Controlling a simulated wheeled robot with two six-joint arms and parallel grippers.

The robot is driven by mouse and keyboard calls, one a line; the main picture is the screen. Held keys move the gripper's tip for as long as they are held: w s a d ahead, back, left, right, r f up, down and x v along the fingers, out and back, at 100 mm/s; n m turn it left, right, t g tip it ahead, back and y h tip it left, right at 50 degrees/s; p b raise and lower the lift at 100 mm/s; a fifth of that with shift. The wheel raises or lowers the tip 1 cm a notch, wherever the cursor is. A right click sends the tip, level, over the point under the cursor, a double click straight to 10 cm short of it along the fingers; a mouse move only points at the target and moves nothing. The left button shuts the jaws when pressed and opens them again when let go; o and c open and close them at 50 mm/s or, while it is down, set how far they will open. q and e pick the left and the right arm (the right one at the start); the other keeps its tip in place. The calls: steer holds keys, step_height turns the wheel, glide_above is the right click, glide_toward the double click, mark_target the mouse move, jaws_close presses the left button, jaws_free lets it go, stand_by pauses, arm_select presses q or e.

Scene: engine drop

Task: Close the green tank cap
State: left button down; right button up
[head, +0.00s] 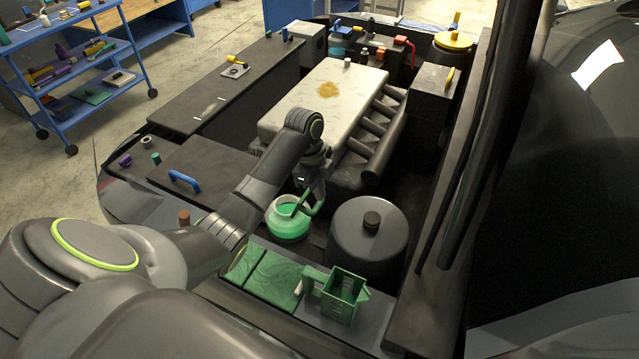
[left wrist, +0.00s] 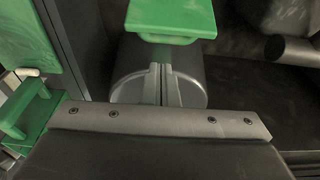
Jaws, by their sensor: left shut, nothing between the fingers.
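The green tank (head: 288,222) stands in the engine bay, left of the large grey drum. Its green cap (head: 312,201) stands tilted up at the right side of the tank's mouth, so the tank looks open. In the left wrist view the cap (left wrist: 170,20) is a flat green plate at the top, just beyond the fingertips. My left gripper (head: 318,182) is right above and beside the cap. In the left wrist view its fingers (left wrist: 160,78) are together and empty. I cannot tell whether they touch the cap. My right gripper is not in view.
The grey drum (head: 368,240) with a dark knob stands close at the right. A green basket (head: 343,294) and a green cloth (head: 273,277) lie on the front ledge. The pale engine block (head: 320,95) is behind. A blue handle (head: 184,181) is at the left.

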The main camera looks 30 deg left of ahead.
arm_select(q)
step_height(320, 180, down, 6)
steer(key=d, duration=0.1)
steer(key=shift+p, duration=0.3)
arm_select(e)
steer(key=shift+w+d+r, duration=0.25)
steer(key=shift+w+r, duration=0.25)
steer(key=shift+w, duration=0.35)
arm_select(q)
steer(key=shift+w+d, duration=0.1)
steer(key=shift+d, duration=0.05)
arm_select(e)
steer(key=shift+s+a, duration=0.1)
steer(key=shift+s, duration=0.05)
